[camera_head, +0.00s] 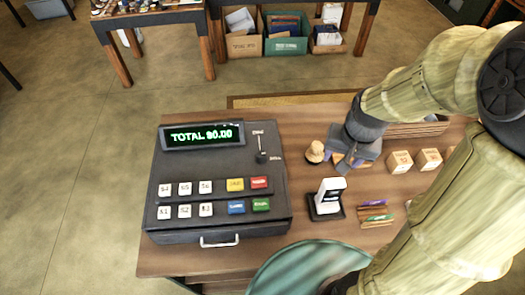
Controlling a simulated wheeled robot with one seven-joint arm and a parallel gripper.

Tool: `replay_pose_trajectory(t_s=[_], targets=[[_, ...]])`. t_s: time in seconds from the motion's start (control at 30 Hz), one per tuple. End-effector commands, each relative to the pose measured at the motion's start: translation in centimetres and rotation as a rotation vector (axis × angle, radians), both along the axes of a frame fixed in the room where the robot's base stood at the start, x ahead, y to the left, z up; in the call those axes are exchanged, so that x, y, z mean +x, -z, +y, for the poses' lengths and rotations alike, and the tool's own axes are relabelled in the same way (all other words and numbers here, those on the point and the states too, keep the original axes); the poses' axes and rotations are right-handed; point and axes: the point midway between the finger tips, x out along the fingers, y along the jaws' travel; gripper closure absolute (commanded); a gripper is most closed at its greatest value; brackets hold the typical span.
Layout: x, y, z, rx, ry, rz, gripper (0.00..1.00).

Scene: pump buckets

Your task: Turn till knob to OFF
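The dark till (215,180) stands on the left of the wooden counter. Its lit green display (202,136) reads TOTAL $0.00. A small dark knob (262,157) sits at the till's upper right, with a thin light line running up from it. Tiny labels stand above and to the right of the knob, too small to read surely. My gripper (345,163) is over the counter to the right of the till, apart from the knob. Its two fingers look spread, with nothing clearly held between them.
A small tan object (315,152) is close to the left of my gripper. A white card reader (328,197) stands on the counter below it. Wooden blocks (399,161) and coloured strips (376,218) lie to the right. A green rounded seat (305,268) is at the front edge.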

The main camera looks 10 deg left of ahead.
Motion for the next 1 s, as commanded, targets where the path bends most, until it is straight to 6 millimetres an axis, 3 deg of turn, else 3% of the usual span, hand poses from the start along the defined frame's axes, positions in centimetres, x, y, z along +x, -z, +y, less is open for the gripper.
replay_pose_trajectory(t_s=[0.2, 0.53, 0.7, 1.0], targets=[[5.8, -0.8, 5.1, 0.11, 0.272, 0.152, 0.46], [11.6, -2.3, 13.4, 0.235, 0.668, 0.443, 0.46], [12.3, -2.8, 15.0, 0.25, 0.749, 0.512, 0.46], [12.3, -2.8, 15.1, 0.248, 0.753, 0.512, 0.46]])
